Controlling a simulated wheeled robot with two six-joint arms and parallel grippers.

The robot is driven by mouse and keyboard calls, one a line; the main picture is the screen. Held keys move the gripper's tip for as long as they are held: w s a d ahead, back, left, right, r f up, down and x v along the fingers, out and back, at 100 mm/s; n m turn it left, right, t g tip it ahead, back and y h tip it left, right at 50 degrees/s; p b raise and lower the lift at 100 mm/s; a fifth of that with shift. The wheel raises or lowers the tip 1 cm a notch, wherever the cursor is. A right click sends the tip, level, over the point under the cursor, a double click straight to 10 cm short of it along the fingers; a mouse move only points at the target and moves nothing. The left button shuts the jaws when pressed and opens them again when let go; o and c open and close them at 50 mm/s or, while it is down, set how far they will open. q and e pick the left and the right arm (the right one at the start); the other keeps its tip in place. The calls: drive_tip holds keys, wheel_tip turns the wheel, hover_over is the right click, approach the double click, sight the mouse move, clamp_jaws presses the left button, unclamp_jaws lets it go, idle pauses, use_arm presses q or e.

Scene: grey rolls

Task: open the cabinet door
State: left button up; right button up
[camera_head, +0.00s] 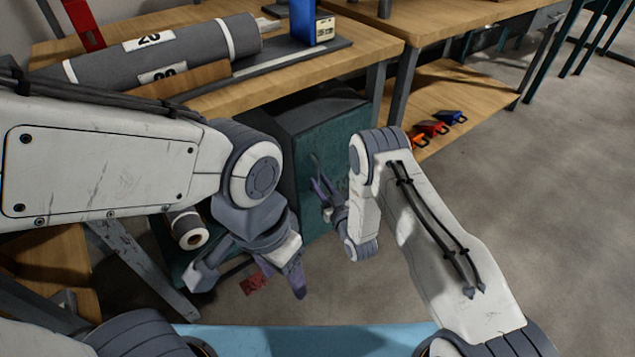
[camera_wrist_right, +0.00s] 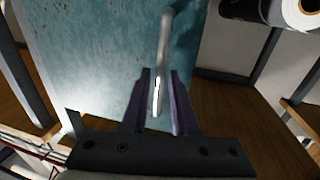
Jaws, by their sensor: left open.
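The teal cabinet (camera_head: 325,135) stands under the wooden workbench; my arms hide part of it. Its scuffed teal door (camera_wrist_right: 105,60) fills the left and middle of the right wrist view. A grey bar handle (camera_wrist_right: 164,45) runs down that view. My right gripper (camera_head: 326,192) is at the cabinet front. In the wrist view its two purple fingers (camera_wrist_right: 160,100) stand apart, one on each side of the handle's lower end, with narrow gaps showing. My left gripper (camera_head: 248,284) is open and empty, low in front of the cabinet, its fingers wide apart.
Another roll (camera_head: 187,230) is low at the left, near a bench leg. Small coloured clamp-like items (camera_head: 432,128) sit on a lower shelf. The floor (camera_head: 560,200) at the right is clear.

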drive_tip(key=shift+x, duration=1)
drive_tip(key=shift+c, duration=0.4)
clamp_jaws()
idle(0.4)
